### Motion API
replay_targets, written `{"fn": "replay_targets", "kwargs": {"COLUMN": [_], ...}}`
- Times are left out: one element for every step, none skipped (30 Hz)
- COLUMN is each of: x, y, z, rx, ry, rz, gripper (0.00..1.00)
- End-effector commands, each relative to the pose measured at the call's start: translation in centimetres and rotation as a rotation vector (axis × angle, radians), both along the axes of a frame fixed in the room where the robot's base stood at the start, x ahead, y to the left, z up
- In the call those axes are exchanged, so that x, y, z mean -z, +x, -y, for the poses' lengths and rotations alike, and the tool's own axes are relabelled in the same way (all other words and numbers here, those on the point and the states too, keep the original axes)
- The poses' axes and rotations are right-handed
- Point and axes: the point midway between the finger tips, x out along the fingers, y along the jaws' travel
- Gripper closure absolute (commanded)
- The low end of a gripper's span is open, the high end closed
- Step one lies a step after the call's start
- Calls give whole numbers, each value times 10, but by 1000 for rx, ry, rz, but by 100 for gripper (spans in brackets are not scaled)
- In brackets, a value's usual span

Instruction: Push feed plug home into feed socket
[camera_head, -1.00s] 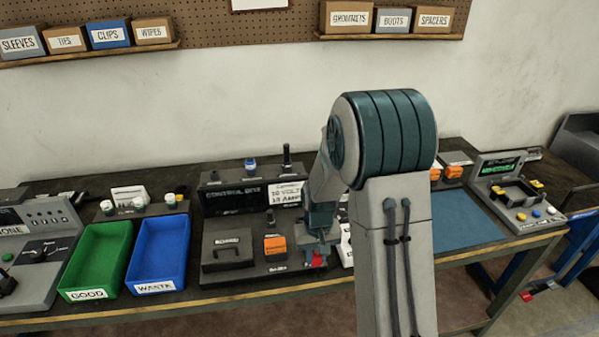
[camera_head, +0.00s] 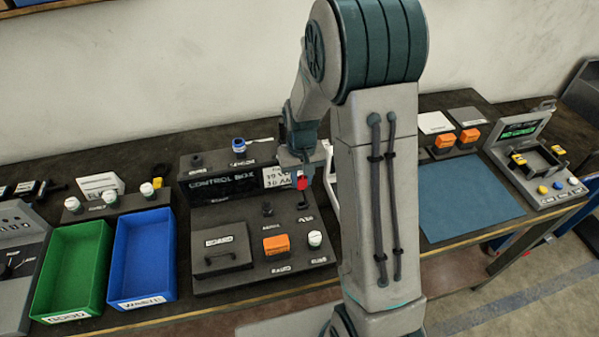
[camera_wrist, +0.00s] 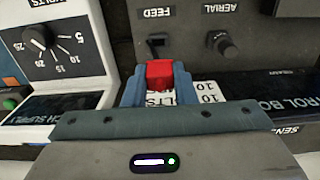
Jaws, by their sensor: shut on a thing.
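My gripper (camera_wrist: 160,90) is shut on the red feed plug (camera_wrist: 160,74), whose red body shows between the blue-grey fingers in the wrist view. The plug also shows in the head view (camera_head: 301,182), below my gripper (camera_head: 300,170) and in front of the control box's placard. The feed socket (camera_wrist: 157,44) is a dark opening beside the FEED label, just beyond the plug in the wrist view. The plug looks apart from the socket; its height above the panel is hard to tell. The plug's mating end is hidden.
The control box (camera_head: 215,187) has an aerial post (camera_wrist: 226,45) beside the socket. A white supply with a volts dial (camera_wrist: 42,42) stands close on the other side. An orange block (camera_head: 276,245) and white-capped fuse (camera_head: 315,238) sit nearer the front. A blue mat (camera_head: 465,200) is clear.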

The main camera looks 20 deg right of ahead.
Motion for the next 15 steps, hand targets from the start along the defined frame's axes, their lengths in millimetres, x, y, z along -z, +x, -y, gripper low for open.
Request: {"fn": "replay_targets", "kwargs": {"x": [0, 0, 0, 0, 0, 0, 0, 1, 1, 1, 3, 6, 8, 10, 13], "y": [0, 0, 0, 0, 0, 0, 0, 0, -1, -1, -1, -1, -1, -1, -1], "z": [1, 1, 2, 2, 2, 2, 1, 1, 1, 1, 0, 0, 0, 0, 0], "rx": [2, 3, 4, 4, 4, 4, 3, 3, 2, 2, 1, 1, 0, 0, 0], "ry": [0, 0, 0, 0, 0, 0, 0, 0, 0, 0, 0, 0, 0, 0, 0], "rz": [0, 0, 0, 0, 0, 1, 1, 1, 1, 1, 0, 0, 0, 0, 0], "gripper": [100, 100, 100, 100, 100, 100, 100, 100, 100, 100, 100, 100, 100, 100, 100]}}
